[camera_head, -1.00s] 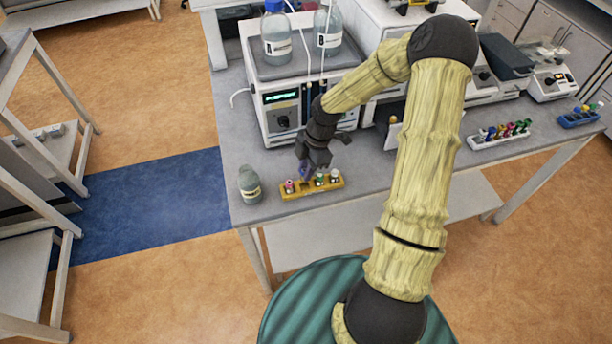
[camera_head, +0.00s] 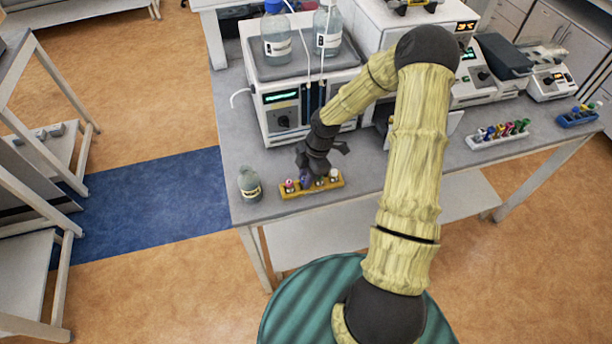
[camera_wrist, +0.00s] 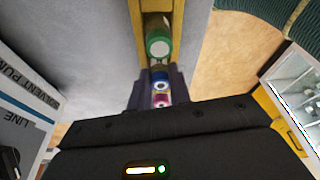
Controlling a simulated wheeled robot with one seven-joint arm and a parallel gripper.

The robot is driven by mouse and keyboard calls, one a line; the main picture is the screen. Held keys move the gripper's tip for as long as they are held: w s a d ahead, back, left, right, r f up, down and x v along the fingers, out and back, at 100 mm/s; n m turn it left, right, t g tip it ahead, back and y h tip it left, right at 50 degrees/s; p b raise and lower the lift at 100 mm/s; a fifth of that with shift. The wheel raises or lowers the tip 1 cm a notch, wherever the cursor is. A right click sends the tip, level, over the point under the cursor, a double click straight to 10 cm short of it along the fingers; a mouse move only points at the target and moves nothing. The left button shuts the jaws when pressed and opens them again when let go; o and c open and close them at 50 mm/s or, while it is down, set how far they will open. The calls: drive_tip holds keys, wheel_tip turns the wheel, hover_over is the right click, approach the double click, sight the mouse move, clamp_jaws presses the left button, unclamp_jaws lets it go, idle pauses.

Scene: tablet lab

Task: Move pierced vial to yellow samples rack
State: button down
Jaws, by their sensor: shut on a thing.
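My gripper (camera_head: 306,183) is lowered at the yellow rack (camera_head: 326,188) on the bench. In the wrist view its two fingers (camera_wrist: 160,86) are shut on a blue-capped vial (camera_wrist: 160,76), whose cap shows a white ring with a dark centre. Whether this vial is seated in the rack or just above it is hidden. A pink-capped vial (camera_wrist: 161,99) is right beside it, with a similar ringed cap; it also shows at the rack's left end (camera_head: 289,185). On the other side is a green-capped vial (camera_wrist: 158,43) with a plain white centre. A white-capped vial (camera_head: 335,175) stands at the rack's right end.
A grey-green bottle (camera_head: 249,184) stands left of the rack. The solvent pump (camera_head: 283,108) with bottles on top is close behind. A white rack (camera_head: 498,138) with several vials and a blue rack (camera_head: 577,119) are farther right. Bench between is mostly clear.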

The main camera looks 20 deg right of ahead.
drive_tip(key=c, duration=1.3)
unclamp_jaws()
drive_tip(key=b+v, duration=0.1)
drive_tip(key=v, duration=1.1)
drive_tip(key=s+a+r+m+t+h, duration=0.1)
drive_tip(key=s+r+m, duration=0.3)
drive_tip(key=s+m, duration=0.3)
drive_tip(key=s+a+r+m+t+h, duration=0.2)
drive_tip(key=s+r+m, duration=0.2)
drive_tip(key=s+m, duration=0.4)
drive_tip(key=m, duration=0.5)
drive_tip(key=shift+a, duration=0.3)
